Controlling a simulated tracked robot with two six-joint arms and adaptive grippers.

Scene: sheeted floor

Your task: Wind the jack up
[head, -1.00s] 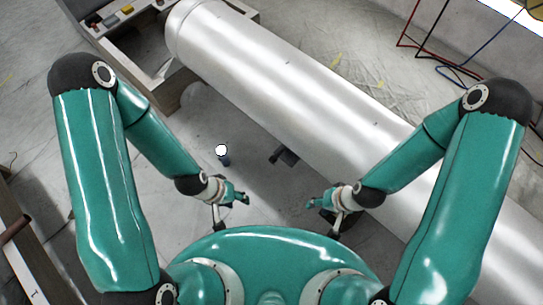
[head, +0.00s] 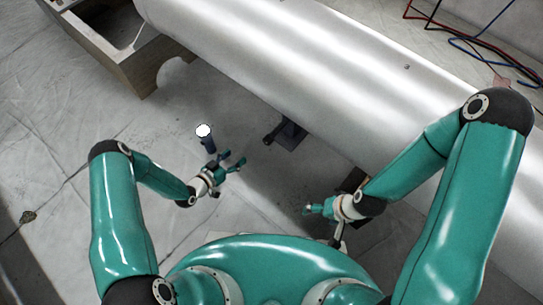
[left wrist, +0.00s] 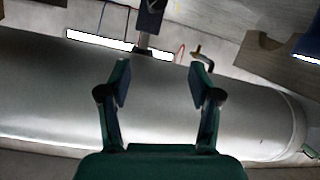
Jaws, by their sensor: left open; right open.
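A dark object, apparently the jack (head: 290,134), stands on the floor against the near side of the large silver cylinder (head: 300,60). A small dark knob-like part juts from its left. A dark upright post with a round white top (head: 204,131) stands to its left; I cannot tell whether they are joined. My left gripper (head: 233,160) is open and empty, just below and right of the post. The left wrist view shows its spread fingers (left wrist: 160,80) before the cylinder, with a dark bracket (left wrist: 148,15) and bent handle (left wrist: 205,58) beyond. My right gripper (head: 312,209) is open and empty, below the jack.
A wooden cradle (head: 140,75) stands by the cylinder's left end. Red and blue cables (head: 470,42) lie at the upper right beyond the cylinder. The sheeted floor at the left (head: 60,130) is mostly clear.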

